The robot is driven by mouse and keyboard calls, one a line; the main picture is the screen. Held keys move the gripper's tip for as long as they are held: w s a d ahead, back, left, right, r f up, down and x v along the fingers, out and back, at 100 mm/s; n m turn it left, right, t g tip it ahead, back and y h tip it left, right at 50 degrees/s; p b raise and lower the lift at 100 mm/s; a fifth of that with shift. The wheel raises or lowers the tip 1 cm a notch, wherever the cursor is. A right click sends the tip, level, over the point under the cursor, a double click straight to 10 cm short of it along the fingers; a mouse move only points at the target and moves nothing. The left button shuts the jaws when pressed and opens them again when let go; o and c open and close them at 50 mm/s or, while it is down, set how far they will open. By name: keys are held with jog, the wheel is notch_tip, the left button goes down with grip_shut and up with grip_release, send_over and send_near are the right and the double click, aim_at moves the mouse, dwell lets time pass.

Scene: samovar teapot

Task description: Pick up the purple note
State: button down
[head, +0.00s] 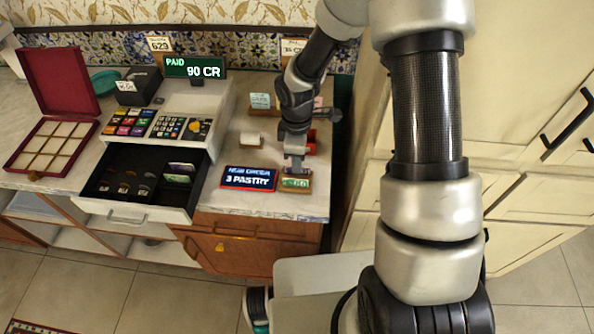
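No note shows clearly as purple. My gripper (294,168) points down over the right part of the counter, to the right of the drawer. It is just behind a small stand with a green display (296,184); I cannot tell whether they touch. Its fingers are too small to show whether they are open or what is between them.
The cash register (192,100) stands behind the drawer, with a "PAID 90 CR" display (195,67). A "3 PASTRY" screen (249,178) lies between drawer and gripper. A red object (311,143) is beside my gripper. An open red compartment box (52,146) is at left.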

jog(key=shift+r, duration=0.1)
dwell(0.3)
notch_tip(320, 180, up, 15)
jog(key=p, duration=0.4)
jog(key=shift+p, duration=0.4)
dwell(0.5)
